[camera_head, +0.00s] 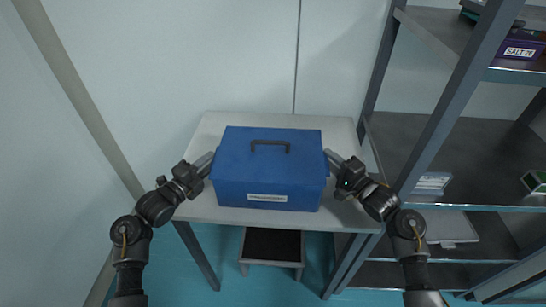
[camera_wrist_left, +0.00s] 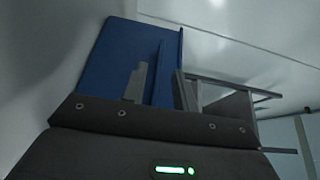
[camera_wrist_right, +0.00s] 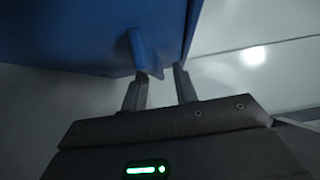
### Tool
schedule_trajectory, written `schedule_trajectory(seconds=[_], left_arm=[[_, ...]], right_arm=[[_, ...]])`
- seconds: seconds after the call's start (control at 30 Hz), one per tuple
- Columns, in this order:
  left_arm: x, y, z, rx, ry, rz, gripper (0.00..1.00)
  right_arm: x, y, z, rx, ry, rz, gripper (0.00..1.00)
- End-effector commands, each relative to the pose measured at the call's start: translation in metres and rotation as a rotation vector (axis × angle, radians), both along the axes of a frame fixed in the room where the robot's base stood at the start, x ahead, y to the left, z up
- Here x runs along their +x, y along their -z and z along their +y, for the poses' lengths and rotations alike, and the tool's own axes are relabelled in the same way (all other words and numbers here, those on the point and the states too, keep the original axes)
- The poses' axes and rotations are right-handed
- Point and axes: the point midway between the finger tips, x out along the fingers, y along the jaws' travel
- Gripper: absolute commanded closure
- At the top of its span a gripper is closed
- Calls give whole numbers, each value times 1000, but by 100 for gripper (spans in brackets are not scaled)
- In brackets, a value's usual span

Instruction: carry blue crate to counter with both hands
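The blue crate (camera_head: 268,170), a closed box with a dark handle on its lid and a white label on its front, sits on a light grey table (camera_head: 212,128). My left gripper (camera_head: 207,160) is at its left side. In the left wrist view its fingers (camera_wrist_left: 162,88) are spread, with a blue side handle (camera_wrist_left: 160,70) between them and small gaps. My right gripper (camera_head: 332,157) is at the crate's right side. In the right wrist view its fingers (camera_wrist_right: 160,85) are spread, with a blue side handle (camera_wrist_right: 144,50) at their tips; contact is unclear.
A metal shelf rack (camera_head: 440,130) stands close on the right, with a purple box (camera_head: 522,48) on its upper shelf. A pale wall (camera_head: 220,60) is behind the table. A small dark-topped step stool (camera_head: 272,243) is under the table's front edge.

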Motion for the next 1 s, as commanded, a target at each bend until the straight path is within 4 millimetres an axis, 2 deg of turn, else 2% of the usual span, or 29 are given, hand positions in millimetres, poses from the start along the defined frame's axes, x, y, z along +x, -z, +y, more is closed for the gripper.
schedule_trajectory(seconds=[0.3,0.5,0.63,0.87,1.0], left_arm=[[-53,2,37,7,0,3,71],[-80,1,55,3,0,3,71],[-89,1,61,1,0,3,71],[-93,0,63,0,-1,1,71],[-92,0,63,0,0,1,71]], right_arm=[[0,0,0,0,0,0,71],[0,0,0,0,0,0,71],[0,0,0,0,-1,0,71],[-1,0,0,0,-1,0,71],[-12,1,-8,-1,1,0,71]])
